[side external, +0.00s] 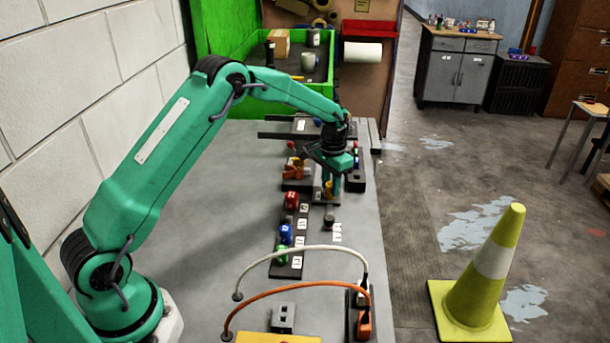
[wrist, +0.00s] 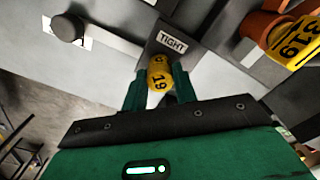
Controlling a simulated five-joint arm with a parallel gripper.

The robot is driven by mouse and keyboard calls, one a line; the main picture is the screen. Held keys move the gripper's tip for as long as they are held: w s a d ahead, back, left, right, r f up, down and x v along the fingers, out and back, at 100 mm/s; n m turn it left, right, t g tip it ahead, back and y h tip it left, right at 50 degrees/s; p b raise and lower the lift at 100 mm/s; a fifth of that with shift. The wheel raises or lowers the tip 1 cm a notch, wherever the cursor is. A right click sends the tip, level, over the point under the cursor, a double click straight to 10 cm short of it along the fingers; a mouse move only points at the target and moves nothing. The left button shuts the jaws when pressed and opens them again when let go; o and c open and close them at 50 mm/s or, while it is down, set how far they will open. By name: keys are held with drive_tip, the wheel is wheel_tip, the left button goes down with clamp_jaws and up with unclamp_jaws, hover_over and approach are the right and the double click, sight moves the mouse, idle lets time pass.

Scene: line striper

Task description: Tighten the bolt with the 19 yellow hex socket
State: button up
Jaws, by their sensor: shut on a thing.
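My gripper (side external: 330,188) points down over the far right part of the grey bench. It is shut on the yellow socket marked 19 (wrist: 158,76), which sits between its two green fingers in the wrist view.
A dark rack (side external: 287,270) holds red (side external: 291,201), blue (side external: 286,234) and green (side external: 282,254) sockets left of the gripper. An orange piece with a yellow 19-marked part (wrist: 294,42) is close by. White and orange cables arch over the near bench. Open bench lies left.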

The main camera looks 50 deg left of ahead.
drive_tip(key=shift+f+m, duration=0.1)
drive_tip(key=shift+m, duration=1.5)
drive_tip(key=shift+f, duration=0.1)
drive_tip(key=o, duration=1.4)
drive_tip(key=shift+r, duration=0.25)
drive_tip(key=shift+r, duration=3.4)
